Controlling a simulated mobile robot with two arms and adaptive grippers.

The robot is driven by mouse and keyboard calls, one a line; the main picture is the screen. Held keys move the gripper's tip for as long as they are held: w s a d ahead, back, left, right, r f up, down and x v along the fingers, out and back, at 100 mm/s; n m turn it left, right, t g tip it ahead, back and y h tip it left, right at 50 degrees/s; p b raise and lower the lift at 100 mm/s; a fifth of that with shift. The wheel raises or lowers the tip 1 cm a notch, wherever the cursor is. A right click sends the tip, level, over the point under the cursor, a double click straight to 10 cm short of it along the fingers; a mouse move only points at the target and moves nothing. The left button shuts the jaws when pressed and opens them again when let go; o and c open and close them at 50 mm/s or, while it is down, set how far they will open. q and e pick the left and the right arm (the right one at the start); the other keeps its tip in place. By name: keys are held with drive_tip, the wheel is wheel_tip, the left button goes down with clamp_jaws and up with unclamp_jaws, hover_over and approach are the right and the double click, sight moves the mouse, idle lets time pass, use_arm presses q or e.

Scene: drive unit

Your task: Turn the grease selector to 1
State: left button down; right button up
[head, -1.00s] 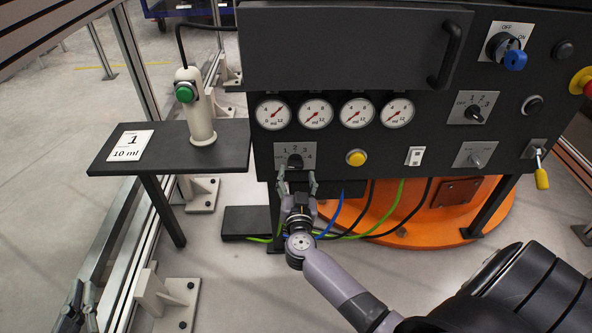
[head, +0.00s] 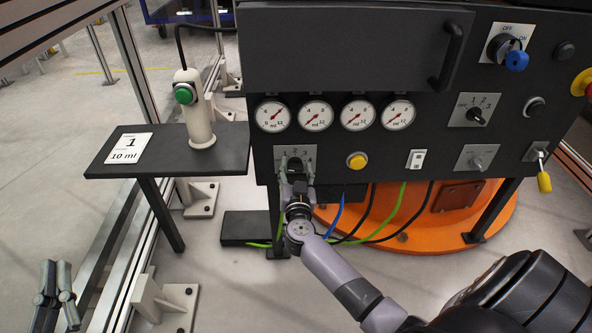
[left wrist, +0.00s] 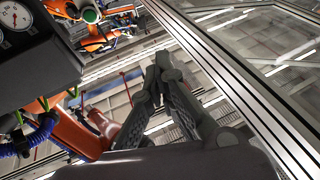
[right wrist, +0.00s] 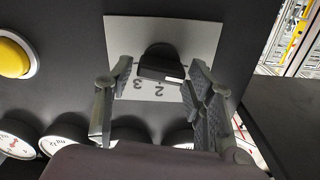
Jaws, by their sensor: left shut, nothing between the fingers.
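The grease selector, a dark knob (right wrist: 160,65) on a light plate marked with digits (head: 308,153), is low on the dark panel. In the right wrist view its plate (right wrist: 118,40) appears upside down, with 3 and 2 readable. The knob's white mark lies close to the 2; the 1 is hidden. My right gripper (head: 296,163) is at the knob. Its fingers (right wrist: 163,72) are spread either side of the knob, with gaps visible. My left gripper (head: 54,264) is shut and empty at the lower left, away from the panel; it also shows in the left wrist view (left wrist: 163,72).
Several gauges (head: 315,115) sit above the selector, and a yellow button (head: 357,160) is to its right. A shelf (head: 225,160) on the left bears a card reading 1, 10 ml (head: 128,147) and a white post with a green button (head: 185,94). Cables hang below the panel.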

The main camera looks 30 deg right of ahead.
drive_tip(key=c, duration=0.9)
drive_tip(key=shift+o, duration=0.2)
drive_tip(key=shift+m+p, duration=1.1)
drive_tip(key=shift+m, duration=0.1)
drive_tip(key=m+p, duration=0.1)
drive_tip(key=m, duration=0.2)
drive_tip(key=shift+s+f+m, duration=0.1)
drive_tip(key=shift+m, duration=0.2)
use_arm(q)
drive_tip(key=s+a+f+g+y, duration=0.1)
drive_tip(key=s+a+f+g, duration=0.1)
drive_tip(key=f+g, duration=0.3)
drive_tip(key=s+a+f+g+y, duration=0.1)
drive_tip(key=f+g, duration=0.4)
drive_tip(key=f, duration=0.6)
drive_tip(key=shift+s+a+f+g+y+p, duration=0.35)
drive_tip(key=shift+s+y, duration=0.35)
drive_tip(key=shift+s, duration=0.4)
use_arm(e)
drive_tip(key=shift+d+m, duration=0.1)
drive_tip(key=shift+m, duration=0.9)
drive_tip(key=o, duration=1.2)
drive_tip(key=shift+c, duration=0.2)
